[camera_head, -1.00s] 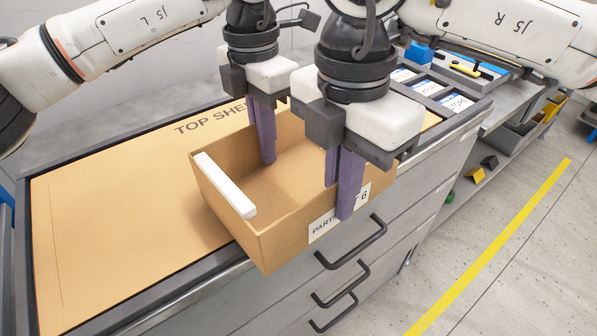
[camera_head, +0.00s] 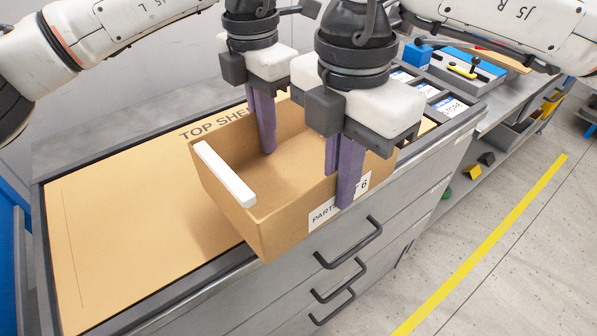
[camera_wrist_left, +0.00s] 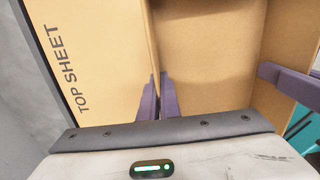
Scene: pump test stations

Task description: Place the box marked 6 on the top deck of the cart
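The open tan box marked 6 (camera_head: 285,228) has a printed label on its near wall and a white strip on its left rim. It is over the front edge of a drawer unit, partly overhanging; I cannot tell whether it touches the top. My left gripper (camera_head: 267,150) is shut on the far wall; its fingers also show in the left wrist view (camera_wrist_left: 158,98), on either side of that wall. My right gripper (camera_head: 341,190) is shut on the near wall beside the label. I cannot identify the cart's top deck in these views.
The drawer unit's tan top sheet (camera_head: 130,225) is clear left of the box. Handles (camera_head: 350,245) stick out below the box. Labelled bins (camera_head: 428,88) and a blue block (camera_head: 417,55) lie at the back right. A blue upright surface (camera_head: 12,250) shows at the left edge.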

